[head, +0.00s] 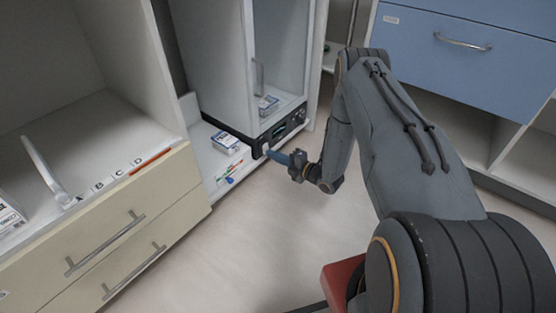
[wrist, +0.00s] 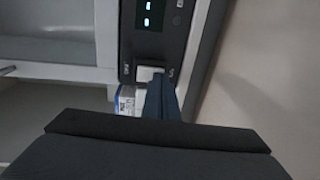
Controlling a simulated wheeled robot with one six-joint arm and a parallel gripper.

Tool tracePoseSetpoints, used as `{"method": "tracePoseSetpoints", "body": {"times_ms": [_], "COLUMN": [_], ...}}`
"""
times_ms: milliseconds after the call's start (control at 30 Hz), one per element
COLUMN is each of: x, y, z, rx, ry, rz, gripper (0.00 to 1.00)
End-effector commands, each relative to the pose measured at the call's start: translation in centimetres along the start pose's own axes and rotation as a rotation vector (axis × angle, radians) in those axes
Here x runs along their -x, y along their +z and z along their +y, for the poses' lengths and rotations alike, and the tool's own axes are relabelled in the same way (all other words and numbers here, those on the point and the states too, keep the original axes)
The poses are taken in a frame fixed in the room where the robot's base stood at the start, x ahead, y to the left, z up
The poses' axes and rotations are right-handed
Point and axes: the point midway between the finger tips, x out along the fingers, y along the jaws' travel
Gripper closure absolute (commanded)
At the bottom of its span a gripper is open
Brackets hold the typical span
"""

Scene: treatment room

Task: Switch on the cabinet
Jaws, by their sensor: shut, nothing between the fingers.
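The cabinet (head: 206,62) is a tall white case with a door and a dark control panel (head: 283,128) along its lower front. In the wrist view the panel (wrist: 155,48) has a display (wrist: 148,14) with lit bluish-white marks and a white switch (wrist: 149,74) between small printed labels. My gripper (head: 271,153) is shut and empty, its blue fingers at the panel's left end. In the wrist view the fingertips (wrist: 163,82) are at the switch's lower right edge and partly cover it. I cannot tell whether they touch it.
A small box (head: 226,142) and some coloured thin items (head: 232,170) lie on the white surface beside the panel. A cream drawer unit (head: 120,235) with a lettered shelf stands at left. A blue-drawer unit (head: 450,50) stands at right. The floor (head: 255,230) between is clear.

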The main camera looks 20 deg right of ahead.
Motion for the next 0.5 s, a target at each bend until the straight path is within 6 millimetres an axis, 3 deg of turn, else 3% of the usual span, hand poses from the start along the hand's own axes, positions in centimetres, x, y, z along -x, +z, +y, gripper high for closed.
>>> {"method": "tracePoseSetpoints", "body": {"times_ms": [500], "x": [-0.81], "y": [-0.09], "z": [-0.63], "rx": [-0.001], "ry": [0.075], "rz": [0.001], "gripper": [1.00]}}
